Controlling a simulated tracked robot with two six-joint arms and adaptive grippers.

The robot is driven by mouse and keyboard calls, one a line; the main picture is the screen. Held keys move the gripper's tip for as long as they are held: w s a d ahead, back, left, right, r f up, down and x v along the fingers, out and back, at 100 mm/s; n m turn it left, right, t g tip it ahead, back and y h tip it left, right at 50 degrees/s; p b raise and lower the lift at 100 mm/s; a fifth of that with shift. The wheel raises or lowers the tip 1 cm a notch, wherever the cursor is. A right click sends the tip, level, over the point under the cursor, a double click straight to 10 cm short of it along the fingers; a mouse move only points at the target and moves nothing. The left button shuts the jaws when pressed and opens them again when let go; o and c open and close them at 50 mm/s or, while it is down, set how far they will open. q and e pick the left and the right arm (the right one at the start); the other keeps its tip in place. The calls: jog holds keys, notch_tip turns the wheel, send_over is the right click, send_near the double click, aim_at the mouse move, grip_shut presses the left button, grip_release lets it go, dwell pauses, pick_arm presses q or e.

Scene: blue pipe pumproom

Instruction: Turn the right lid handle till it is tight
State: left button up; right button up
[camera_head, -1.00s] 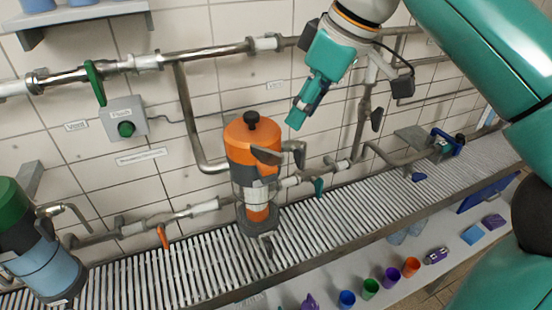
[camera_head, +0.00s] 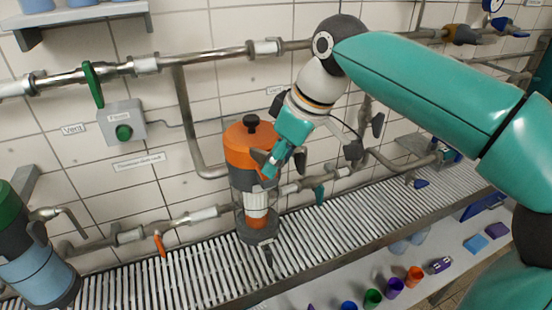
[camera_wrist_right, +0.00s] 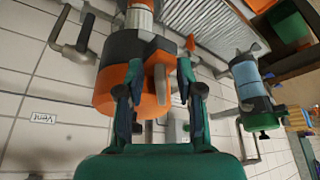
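The orange vessel (camera_head: 244,140) with a black knob on its lid stands at the middle of the grate in the head view. A grey lid handle (camera_head: 259,157) juts from its right side, partly hidden by my right gripper. In the right wrist view, the orange vessel (camera_wrist_right: 112,92) appears upside down, and the handle (camera_wrist_right: 160,86) shows between the spread fingers. My right gripper (camera_wrist_right: 160,68) is open around the handle, with visible gaps; contact cannot be told. It also shows in the head view (camera_head: 270,166). My left gripper is not in view.
A blue vessel with a green lid (camera_head: 42,265) stands at the left. Pipes (camera_head: 185,120) run along the tiled wall behind the orange vessel. A push-button box (camera_head: 122,125) hangs on the wall. Several coloured cups (camera_head: 394,287) stand on the lower shelf (camera_head: 330,285).

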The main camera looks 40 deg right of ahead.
grip_shut()
jog(key=shift+a, duration=0.25)
jog(key=shift+d, duration=0.25)
